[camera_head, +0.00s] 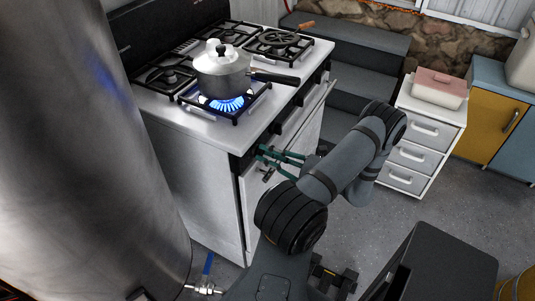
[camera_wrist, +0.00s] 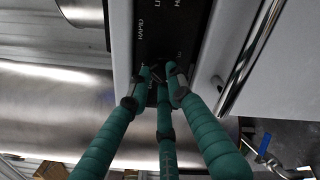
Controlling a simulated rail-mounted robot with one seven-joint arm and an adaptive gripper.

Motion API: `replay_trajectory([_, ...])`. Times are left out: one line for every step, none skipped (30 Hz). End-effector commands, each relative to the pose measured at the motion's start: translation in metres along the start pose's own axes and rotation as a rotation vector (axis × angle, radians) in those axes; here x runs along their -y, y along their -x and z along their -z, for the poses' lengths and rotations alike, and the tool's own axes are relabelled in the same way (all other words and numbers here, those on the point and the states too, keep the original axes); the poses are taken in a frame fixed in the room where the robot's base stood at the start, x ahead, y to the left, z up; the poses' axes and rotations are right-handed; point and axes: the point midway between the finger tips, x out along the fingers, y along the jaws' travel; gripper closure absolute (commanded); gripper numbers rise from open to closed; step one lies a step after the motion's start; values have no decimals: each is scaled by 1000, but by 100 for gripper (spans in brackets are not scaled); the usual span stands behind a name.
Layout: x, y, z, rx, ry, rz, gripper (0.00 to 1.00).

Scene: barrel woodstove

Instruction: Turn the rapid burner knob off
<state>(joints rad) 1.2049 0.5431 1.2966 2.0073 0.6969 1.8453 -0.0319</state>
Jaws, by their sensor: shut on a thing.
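My gripper (camera_head: 262,154) has teal fingers and reaches the near-left end of this panel. In the wrist view my gripper (camera_wrist: 158,78) has its fingertips closed around the small dark rapid burner knob (camera_wrist: 157,70), which they mostly hide. The knob's angle cannot be made out. A blue flame (camera_head: 226,105) burns on the front-left burner under a lidded metal pot (camera_head: 222,78).
The pot's dark handle (camera_head: 275,77) points toward the stove's front edge. A bright oven handle bar (camera_wrist: 260,50) runs close beside the panel. A large metal cylinder (camera_head: 90,170) stands at left. A white drawer unit (camera_head: 425,130) stands at right.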

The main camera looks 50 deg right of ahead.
Motion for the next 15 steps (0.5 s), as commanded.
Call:
replay_trajectory([0, 0, 0, -2, -41, -1, 100])
replay_trajectory([0, 0, 0, -2, -70, -1, 100])
replay_trajectory([0, 0, 0, -2, -109, -1, 100])
replay_trajectory([0, 0, -1, -1, -137, 0, 100])
replay_trajectory([0, 0, -1, -1, -165, 0, 100])
replay_trajectory([0, 0, -1, -2, -203, 0, 100])
replay_trajectory([0, 0, -1, -2, -232, -1, 100])
replay_trajectory([0, 0, -1, -2, -260, -1, 100])
replay_trajectory([0, 0, -1, -2, -298, -1, 100])
replay_trajectory([1, 0, -1, -2, -327, -1, 100])
replay_trajectory([1, 0, -1, -2, -356, -1, 100])
replay_trajectory([1, 0, -2, -2, -393, -1, 100])
replay_trajectory([1, 0, -2, -2, -422, 0, 100])
replay_trajectory([1, 0, -2, -1, -451, 0, 100])
replay_trajectory([1, 0, -2, -1, -488, 0, 100])
